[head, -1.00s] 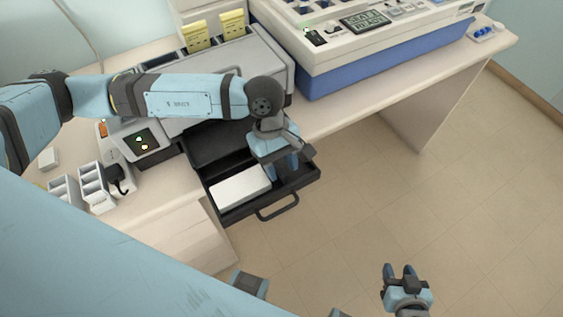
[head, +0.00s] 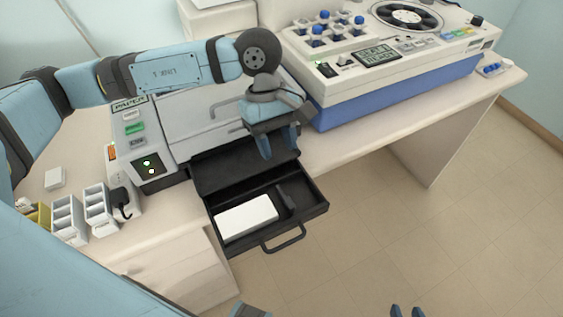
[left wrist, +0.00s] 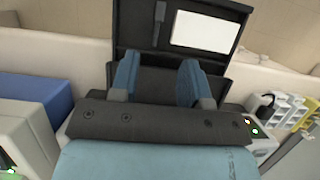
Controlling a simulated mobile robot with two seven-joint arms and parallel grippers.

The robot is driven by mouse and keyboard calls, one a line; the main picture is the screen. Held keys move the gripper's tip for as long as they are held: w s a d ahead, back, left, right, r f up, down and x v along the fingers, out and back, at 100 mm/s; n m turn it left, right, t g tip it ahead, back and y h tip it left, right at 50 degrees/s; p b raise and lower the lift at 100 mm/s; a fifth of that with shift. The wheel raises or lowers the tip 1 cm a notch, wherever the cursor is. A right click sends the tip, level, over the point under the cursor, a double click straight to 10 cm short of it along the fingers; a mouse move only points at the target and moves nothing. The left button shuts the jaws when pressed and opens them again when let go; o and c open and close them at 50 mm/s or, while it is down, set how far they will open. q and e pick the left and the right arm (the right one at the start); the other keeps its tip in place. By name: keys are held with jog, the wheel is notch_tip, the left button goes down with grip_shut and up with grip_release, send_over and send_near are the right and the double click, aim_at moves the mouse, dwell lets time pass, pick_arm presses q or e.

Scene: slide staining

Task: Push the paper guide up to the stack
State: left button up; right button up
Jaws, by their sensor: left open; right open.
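The open black paper drawer (head: 268,242) holds a white paper stack (head: 246,218) on its left side. The dark paper guide (head: 287,198) stands just right of the stack with a narrow gap between them; the guide (left wrist: 159,22) and stack (left wrist: 203,32) also show in the left wrist view. My left gripper (head: 279,145) is open and empty, above the drawer's back end near the printer and clear of the guide. Its spread fingers (left wrist: 157,78) point toward the drawer. My right gripper (head: 406,311) shows only its parted fingertips at the bottom edge, over the floor.
The grey printer (head: 205,118) stands behind the drawer. A blue and white stainer (head: 400,85) is to the right on the desk. White racks (head: 68,219) stand at the left. The floor (head: 400,240) right of the drawer is clear.

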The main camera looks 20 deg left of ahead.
aim_at(285, 198)
pick_arm(q)
jog(key=shift+w+a+r, duration=0.1)
jog(key=shift+a+r, duration=0.05)
jog(key=shift+r, duration=0.25)
pick_arm(e)
jog(key=shift+w, duration=0.1)
